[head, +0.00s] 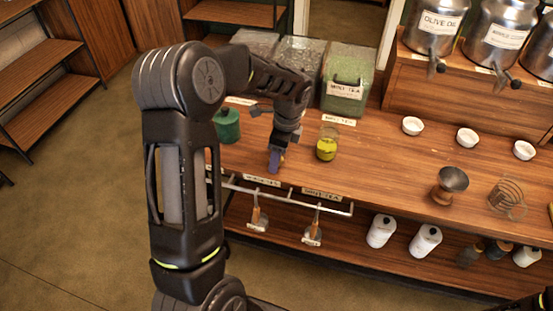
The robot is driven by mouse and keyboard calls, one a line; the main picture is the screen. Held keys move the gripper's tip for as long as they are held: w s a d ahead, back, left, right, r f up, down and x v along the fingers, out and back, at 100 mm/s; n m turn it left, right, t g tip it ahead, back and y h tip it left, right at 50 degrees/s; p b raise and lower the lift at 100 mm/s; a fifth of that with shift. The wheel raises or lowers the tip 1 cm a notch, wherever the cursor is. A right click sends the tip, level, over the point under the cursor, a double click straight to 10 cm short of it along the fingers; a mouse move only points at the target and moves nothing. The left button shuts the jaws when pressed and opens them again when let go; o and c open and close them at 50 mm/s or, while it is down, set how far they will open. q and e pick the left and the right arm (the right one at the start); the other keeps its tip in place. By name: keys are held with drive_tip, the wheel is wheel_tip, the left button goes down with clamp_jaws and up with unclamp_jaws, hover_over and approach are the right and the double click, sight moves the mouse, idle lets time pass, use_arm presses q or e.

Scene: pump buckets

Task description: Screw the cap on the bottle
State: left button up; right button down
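A small clear glass bottle (327,149) with yellow-green contents stands upright on the wooden counter (390,170). I cannot make out a cap on its top. My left gripper (276,160) points down just left of the bottle, apart from it, near the counter's front edge. A purple-blue patch shows at its fingertips; I cannot tell whether it is a cap or part of the gripper, nor whether the fingers are open. A green lidded container (228,126) stands further left, partly hidden by my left arm. My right gripper is not in view.
Tea bins (347,80) stand behind the bottle. White bowls (413,125), a wooden-based cup (449,186) and a wire holder (507,199) stand to the right. A rail (300,190) runs along the front edge. White bottles (381,231) stand on the shelf below.

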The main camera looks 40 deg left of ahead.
use_arm(q)
clamp_jaws()
idle(0.8)
